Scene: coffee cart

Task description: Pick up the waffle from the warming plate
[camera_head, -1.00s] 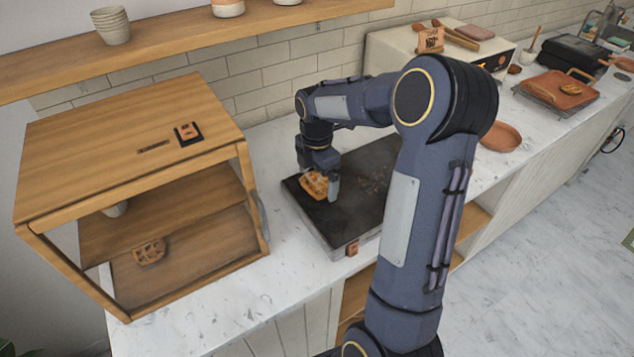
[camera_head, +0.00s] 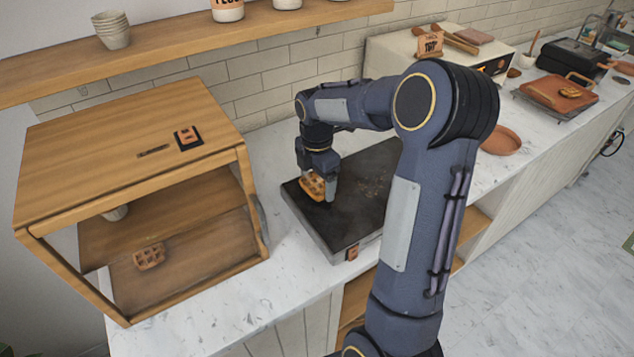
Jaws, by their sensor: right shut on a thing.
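The waffle (camera_head: 312,186) is golden brown with a grid pattern, at the left part of the dark warming plate (camera_head: 345,225). My right gripper (camera_head: 323,190) reaches down over the plate and is shut on this waffle. The waffle looks tilted; I cannot tell whether its lower edge still touches the plate. Part of it is hidden by the fingers. My left gripper is not in view.
A wooden cabinet (camera_head: 120,130) with an open front stands left of the plate, with another waffle (camera_head: 150,257) inside. A terracotta dish (camera_head: 501,139) and a tray (camera_head: 560,92) with a waffle lie to the right. White counter (camera_head: 262,150) lies bare behind the plate.

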